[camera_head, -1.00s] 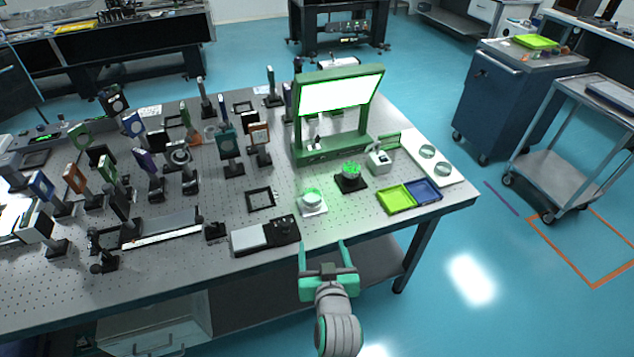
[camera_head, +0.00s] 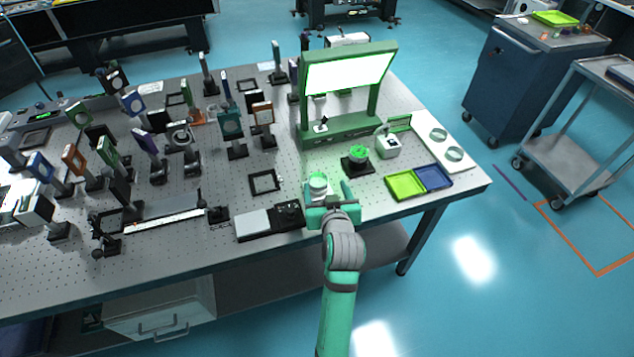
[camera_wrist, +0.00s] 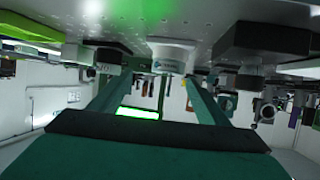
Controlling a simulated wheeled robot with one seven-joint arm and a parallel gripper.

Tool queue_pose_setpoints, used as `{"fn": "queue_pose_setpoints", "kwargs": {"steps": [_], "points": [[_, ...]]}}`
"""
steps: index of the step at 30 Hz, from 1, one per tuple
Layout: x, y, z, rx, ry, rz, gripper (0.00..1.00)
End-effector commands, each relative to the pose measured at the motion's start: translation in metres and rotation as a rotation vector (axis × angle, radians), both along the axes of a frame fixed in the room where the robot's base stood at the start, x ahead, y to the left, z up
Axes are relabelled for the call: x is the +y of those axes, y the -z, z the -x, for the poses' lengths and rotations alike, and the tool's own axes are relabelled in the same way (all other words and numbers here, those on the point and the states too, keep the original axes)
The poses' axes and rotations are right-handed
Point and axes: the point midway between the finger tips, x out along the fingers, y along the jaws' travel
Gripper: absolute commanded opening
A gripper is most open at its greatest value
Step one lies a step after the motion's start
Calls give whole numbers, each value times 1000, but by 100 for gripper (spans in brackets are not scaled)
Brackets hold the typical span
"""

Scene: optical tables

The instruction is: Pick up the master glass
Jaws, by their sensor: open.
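No label marks which piece is the master glass. A clear round glass piece (camera_head: 318,182) with a green tint sits on a white holder near the table's front edge. A green-lit round piece (camera_head: 357,153) sits on a black holder behind it to the right. Two clear round discs (camera_head: 438,134) (camera_head: 455,153) lie on a white tray (camera_head: 421,124) at the right. My gripper (camera_head: 330,191) is open and empty, its fingers at the front of the white holder and partly hiding it. In the upside-down wrist view, a white round base (camera_wrist: 172,48) shows beyond and between the fingers (camera_wrist: 160,78).
A green-framed light panel (camera_head: 350,72) stands behind the holders. A green tray (camera_head: 404,185) and a blue tray (camera_head: 433,177) lie to the right. A black-and-white device (camera_head: 268,222) lies close on the left. Several optic mounts crowd the table's left half.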

Motion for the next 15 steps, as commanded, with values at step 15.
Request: {"fn": "queue_pose_setpoints", "kwargs": {"steps": [15], "points": [[23,18,-37,0,-22,1,70]]}}
